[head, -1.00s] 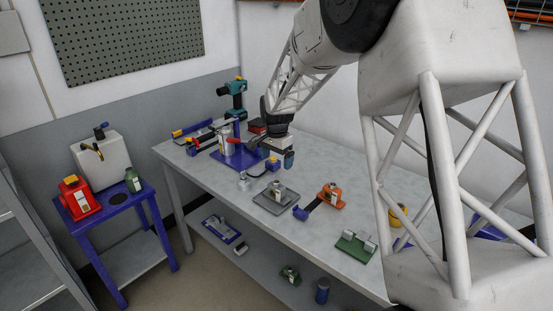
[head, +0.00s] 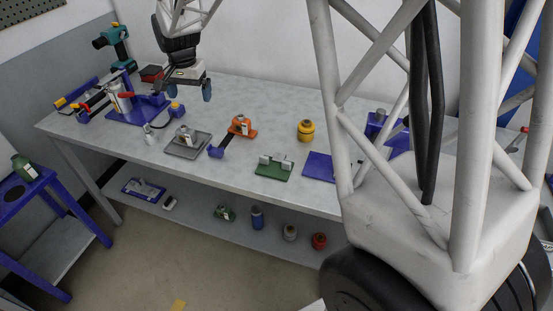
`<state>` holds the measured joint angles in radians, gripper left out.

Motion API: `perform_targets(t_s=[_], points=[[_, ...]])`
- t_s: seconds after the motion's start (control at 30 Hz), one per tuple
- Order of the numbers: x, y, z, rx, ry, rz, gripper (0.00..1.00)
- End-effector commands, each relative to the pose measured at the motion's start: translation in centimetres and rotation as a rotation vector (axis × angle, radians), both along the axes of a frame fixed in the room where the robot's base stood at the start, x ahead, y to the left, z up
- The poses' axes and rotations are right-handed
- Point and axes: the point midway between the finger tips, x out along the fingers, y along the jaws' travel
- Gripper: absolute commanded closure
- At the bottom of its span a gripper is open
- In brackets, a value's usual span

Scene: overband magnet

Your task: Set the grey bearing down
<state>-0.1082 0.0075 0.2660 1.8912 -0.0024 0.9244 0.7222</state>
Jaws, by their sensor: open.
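A grey piece with a pale label, which looks like the grey bearing (head: 186,132), sits on a flat grey plate (head: 176,152) toward the front left of the table. My gripper (head: 187,92) is above the table, behind and higher than this piece. Its two blue-tipped fingers are apart, and nothing shows between them. The grey piece is clear of the fingers. Fine detail of the piece is too small to tell.
On the table (head: 290,105), a blue stand (head: 140,112) is left of the plate. An orange fixture (head: 242,126), a green fixture (head: 274,167) and a yellow part (head: 305,130) are to the right. The lower shelf (head: 190,207) holds several small parts.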

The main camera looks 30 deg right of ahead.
Motion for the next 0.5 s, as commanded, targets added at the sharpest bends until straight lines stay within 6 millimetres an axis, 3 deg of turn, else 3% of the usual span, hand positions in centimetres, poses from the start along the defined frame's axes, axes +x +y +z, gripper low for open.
perform_targets(t_s=[0.2, 0.5], points=[[-5.9, -1.8, 3.4, -0.004, -0.033, 0.086, 0.02], [-14.1, -3.9, 6.1, -0.018, -0.069, 0.206, 0.02]])
